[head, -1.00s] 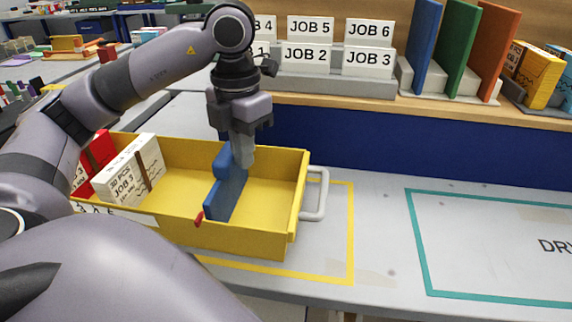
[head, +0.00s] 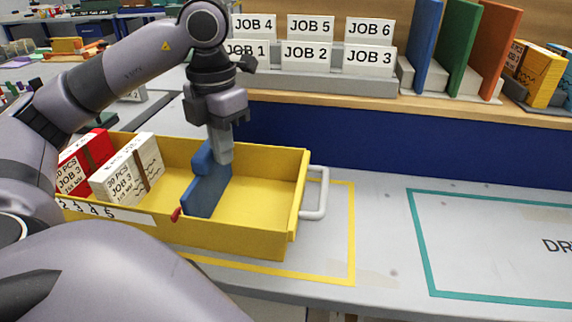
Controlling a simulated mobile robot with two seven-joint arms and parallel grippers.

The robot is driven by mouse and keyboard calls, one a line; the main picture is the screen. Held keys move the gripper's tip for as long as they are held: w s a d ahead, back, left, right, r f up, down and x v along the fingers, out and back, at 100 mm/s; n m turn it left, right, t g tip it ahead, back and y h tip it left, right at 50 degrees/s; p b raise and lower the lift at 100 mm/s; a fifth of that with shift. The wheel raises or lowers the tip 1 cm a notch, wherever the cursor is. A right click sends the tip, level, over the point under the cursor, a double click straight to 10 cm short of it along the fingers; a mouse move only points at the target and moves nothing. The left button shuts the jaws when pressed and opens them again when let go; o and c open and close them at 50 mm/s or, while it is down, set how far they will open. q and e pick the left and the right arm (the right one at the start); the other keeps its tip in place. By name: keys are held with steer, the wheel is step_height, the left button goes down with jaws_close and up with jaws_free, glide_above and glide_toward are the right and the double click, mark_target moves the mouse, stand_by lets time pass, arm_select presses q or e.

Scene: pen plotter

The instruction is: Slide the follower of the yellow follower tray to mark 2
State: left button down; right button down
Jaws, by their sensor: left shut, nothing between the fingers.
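The yellow follower tray (head: 265,238) stands on the table, with a white handle (head: 317,193) at its right end. Its blue follower (head: 207,190) stands across the tray near the middle, with a red pointer (head: 176,214) at the front wall. The number strip (head: 105,213) on the front wall shows 2, 3, 4 and 5; its left end is hidden by my arm. My left gripper (head: 224,152) is shut and empty, pointing down at the follower's right side and seeming to touch it. My right gripper is not in view.
A white JOB 3 packet (head: 128,172) and a red-and-white packet (head: 80,165) lean in the tray's left part, with bare floor between them and the follower. JOB cards (head: 306,55) and coloured dividers (head: 458,45) stand behind. The table is clear at right.

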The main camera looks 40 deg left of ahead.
mark_target(199, 147)
arm_select(q)
steer(key=shift+s+a, duration=0.15)
steer(key=shift+a, duration=0.15)
steer(key=shift+s+a+b, duration=0.4)
steer(key=shift+s+a, duration=0.05)
steer(key=shift+a, duration=0.3)
steer(key=shift+s+a+b, duration=0.4)
steer(key=shift+s+a, duration=0.05)
steer(key=shift+a, duration=0.3)
steer(key=shift+s+a, duration=0.15)
steer(key=shift+a, duration=0.05)
steer(key=shift+s+a, duration=0.1)
steer(key=shift+a, duration=0.05)
steer(key=shift+s+a+b, duration=0.5)
steer(key=shift+a, duration=0.3)
steer(key=shift+s+a+b, duration=0.5)
steer(key=shift+a, duration=0.3)
